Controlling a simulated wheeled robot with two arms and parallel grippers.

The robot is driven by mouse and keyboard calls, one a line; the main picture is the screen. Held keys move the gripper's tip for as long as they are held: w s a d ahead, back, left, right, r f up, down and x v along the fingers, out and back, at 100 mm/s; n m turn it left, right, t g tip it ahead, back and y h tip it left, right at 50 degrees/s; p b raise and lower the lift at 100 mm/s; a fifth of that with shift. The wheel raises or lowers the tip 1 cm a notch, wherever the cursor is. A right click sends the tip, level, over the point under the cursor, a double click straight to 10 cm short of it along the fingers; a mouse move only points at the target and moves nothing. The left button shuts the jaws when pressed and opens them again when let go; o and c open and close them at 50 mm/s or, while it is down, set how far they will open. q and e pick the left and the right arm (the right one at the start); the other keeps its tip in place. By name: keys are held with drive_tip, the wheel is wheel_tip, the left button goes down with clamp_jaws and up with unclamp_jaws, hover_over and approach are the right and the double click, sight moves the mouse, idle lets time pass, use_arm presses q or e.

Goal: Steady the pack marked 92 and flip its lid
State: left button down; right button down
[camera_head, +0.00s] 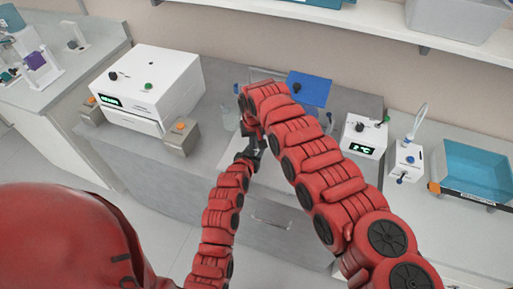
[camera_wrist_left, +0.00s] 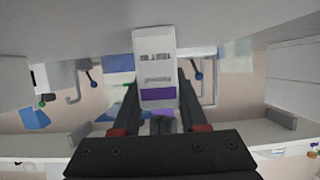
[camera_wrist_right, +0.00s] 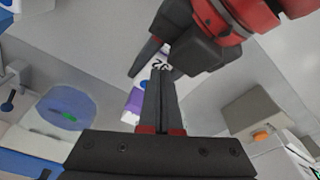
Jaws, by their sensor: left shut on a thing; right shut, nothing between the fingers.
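The pack (camera_wrist_left: 155,62), a white box with a purple band and small print, is between the fingers of my left gripper (camera_wrist_left: 156,88), which is shut on it. In the right wrist view the pack (camera_wrist_right: 134,104) shows partly behind my fingers, with part of a dark 92 mark visible. My right gripper (camera_wrist_right: 160,74) is shut and empty, its tips in front of the pack; I cannot tell whether they touch it. I cannot make out whether the lid is open. In the head view the arms hide the pack, and the grippers meet near the counter's front.
A white instrument with a green display (camera_head: 150,85) stands at left on the grey counter. A blue bin (camera_head: 473,168) is at far right. A shelf (camera_head: 350,22) runs above.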

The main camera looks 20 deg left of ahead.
drive_tip(key=shift+r, duration=2.25)
use_arm(q)
drive_tip(key=shift+c, duration=1.8)
unclamp_jaws()
use_arm(e)
wheel_tip(320, 180, up, 7)
use_arm(q)
drive_tip(key=shift+s, duration=0.1)
use_arm(e)
wheel_tip(320, 180, down, 4)
drive_tip(key=b, duration=0.4)
use_arm(q)
drive_tip(key=p+v, duration=0.6)
drive_tip(key=v, duration=1.1)
drive_tip(key=shift+r, duration=0.15)
use_arm(e)
wheel_tip(320, 180, up, 6)
